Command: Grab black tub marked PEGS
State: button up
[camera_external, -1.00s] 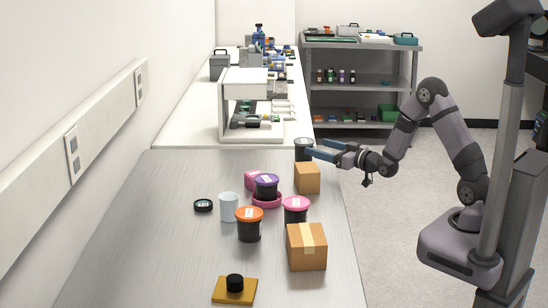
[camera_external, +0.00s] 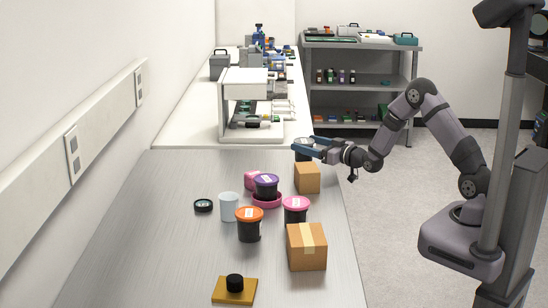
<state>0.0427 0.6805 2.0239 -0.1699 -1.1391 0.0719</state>
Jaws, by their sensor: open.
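A dark tub (camera_external: 302,156) stands at the far right of the grey table, partly hidden behind my gripper's fingers. Other black tubs stand nearer: one with an orange lid (camera_external: 249,225), one with a pink lid (camera_external: 296,211) and one with a purple lid (camera_external: 266,186). The lettering on the labels is too small to read, so I cannot tell which is marked PEGS. My gripper (camera_external: 306,149) is open, with its blue fingers reaching left at the far dark tub. The fingers overlap the tub in view; contact cannot be told.
A cardboard box (camera_external: 307,178) stands just in front of the far tub, and a larger box (camera_external: 307,247) nearer. The table's left side is clear.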

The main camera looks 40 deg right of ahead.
jog(key=c, duration=1)
jog(key=shift+r, duration=0.15)
jog(key=shift+c, duration=0.2)
notch_tip(320, 180, up, 10)
jog(key=shift+f+b, duration=0.1)
jog(key=shift+b, duration=0.45)
